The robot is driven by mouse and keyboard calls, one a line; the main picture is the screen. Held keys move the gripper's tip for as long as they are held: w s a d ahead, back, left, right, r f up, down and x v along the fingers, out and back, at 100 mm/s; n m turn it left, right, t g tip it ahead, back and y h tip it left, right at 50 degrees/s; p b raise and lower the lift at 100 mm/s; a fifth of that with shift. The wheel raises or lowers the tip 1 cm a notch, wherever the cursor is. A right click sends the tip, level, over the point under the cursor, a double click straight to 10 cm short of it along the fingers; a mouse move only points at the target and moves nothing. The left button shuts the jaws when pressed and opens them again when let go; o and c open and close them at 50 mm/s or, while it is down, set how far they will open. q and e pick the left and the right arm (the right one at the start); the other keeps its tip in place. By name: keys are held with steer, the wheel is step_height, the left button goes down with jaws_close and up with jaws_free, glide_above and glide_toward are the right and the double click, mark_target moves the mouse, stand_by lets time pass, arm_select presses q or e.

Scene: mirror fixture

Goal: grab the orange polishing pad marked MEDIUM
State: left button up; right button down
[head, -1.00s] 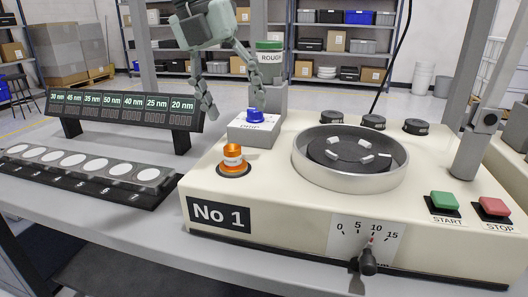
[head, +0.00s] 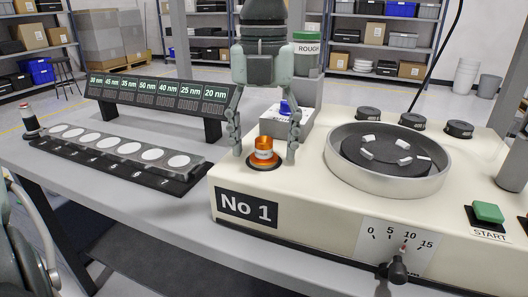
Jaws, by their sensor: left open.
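Gaps show between the fingers and the pad. My right gripper is not in view.
A blue-knobbed piece (head: 286,107) stands on a white box just behind, partly hidden by my gripper. A green-lidded ROUGH container (head: 307,50) is beyond it. The round metal bowl (head: 388,184) is to the right. A strip of white discs (head: 152,155) lies left.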

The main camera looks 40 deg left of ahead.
arm_select(q)
steer(key=shift+c, duration=0.3)
jaws_close()
stand_by(0.3)
